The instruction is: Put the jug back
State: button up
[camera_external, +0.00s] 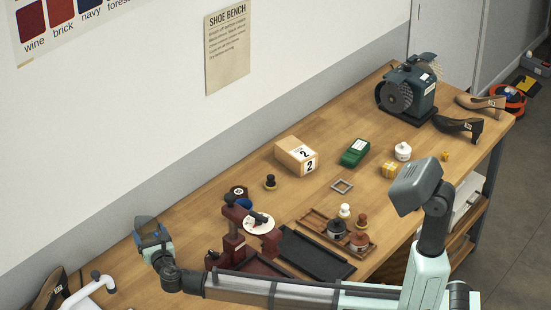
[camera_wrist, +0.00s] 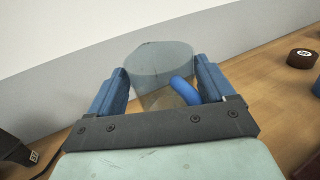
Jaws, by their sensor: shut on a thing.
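The jug (camera_wrist: 158,62) looks like a clear, greyish round vessel with a blue handle (camera_wrist: 184,90). In the wrist view it sits between the two blue fingers of my gripper (camera_wrist: 160,70), which is shut on it. In the outside view my gripper (camera_external: 149,232) is at the back left of the bench, close to the wall. There the fingers largely hide the jug, and I cannot tell whether its base touches the bench top.
On the wooden bench (camera_external: 215,200), a dark red stand (camera_external: 232,235) with a white disc is right of my gripper. A black tray (camera_external: 315,255) and a wooden tray (camera_external: 312,217) with small pots lie farther right.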

jog(key=shift+f, duration=2.7)
jog(key=shift+f, duration=0.1)
jog(key=o, duration=1.2)
jog(key=shift+c, duration=0.2)
jog(key=shift+s, duration=0.15)
jog(key=v, duration=1.1)
jog(key=shift+s+d, duration=0.2)
jog(key=shift+s, duration=0.15)
